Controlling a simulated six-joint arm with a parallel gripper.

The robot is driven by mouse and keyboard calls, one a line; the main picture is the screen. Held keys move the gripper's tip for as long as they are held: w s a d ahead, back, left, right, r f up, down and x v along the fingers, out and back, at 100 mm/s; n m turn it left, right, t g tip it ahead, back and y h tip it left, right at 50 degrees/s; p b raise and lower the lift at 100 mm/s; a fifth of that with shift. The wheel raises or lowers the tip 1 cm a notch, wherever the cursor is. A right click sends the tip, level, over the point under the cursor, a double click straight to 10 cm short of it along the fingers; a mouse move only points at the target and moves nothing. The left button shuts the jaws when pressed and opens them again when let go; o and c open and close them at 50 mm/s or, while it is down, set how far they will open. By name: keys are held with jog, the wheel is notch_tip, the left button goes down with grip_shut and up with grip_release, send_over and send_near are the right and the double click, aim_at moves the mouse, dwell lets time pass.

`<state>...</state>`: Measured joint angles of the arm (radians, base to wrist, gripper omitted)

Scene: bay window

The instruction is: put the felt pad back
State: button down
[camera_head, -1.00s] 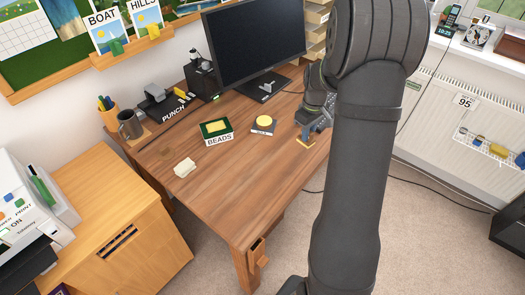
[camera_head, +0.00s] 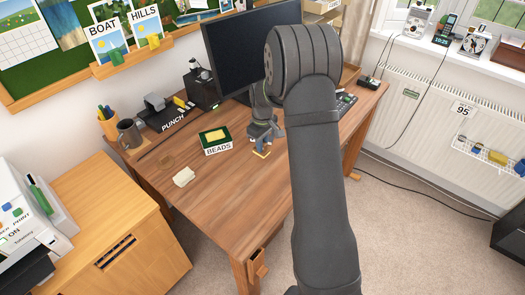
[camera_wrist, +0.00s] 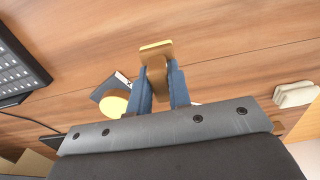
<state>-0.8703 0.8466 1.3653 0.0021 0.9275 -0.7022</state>
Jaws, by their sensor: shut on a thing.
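My gripper (camera_wrist: 160,88) is shut on a tan piece (camera_wrist: 157,60) with a flat plate and a narrow stem between the fingers. It looks like the felt pad, though I cannot confirm the material. In the head view the yellow edge of this held piece (camera_head: 262,154) shows under my gripper (camera_head: 262,145), low over the desk (camera_head: 215,215); contact with the desk cannot be told. A round yellow thing (camera_wrist: 115,103) on a dark block (camera_wrist: 103,90) lies left of the fingers in the wrist view. My gripper hides this pair in the head view.
A green box labelled BEADS (camera_head: 217,149) stands left of my gripper. A cream block (camera_head: 184,177) lies nearer the front-left. The monitor (camera_head: 240,50), PUNCH (camera_head: 172,122) and a mug (camera_head: 130,135) stand behind. The front of the desk is clear.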

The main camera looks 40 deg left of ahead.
jog(key=shift+f, duration=1.85)
jog(key=shift+f, duration=0.1)
jog(key=c, duration=1.3)
grip_release()
jog(key=shift+c, duration=0.2)
notch_tip(320, 180, up, 12)
jog(key=shift+r, duration=0.15)
jog(key=shift+f, duration=4.15)
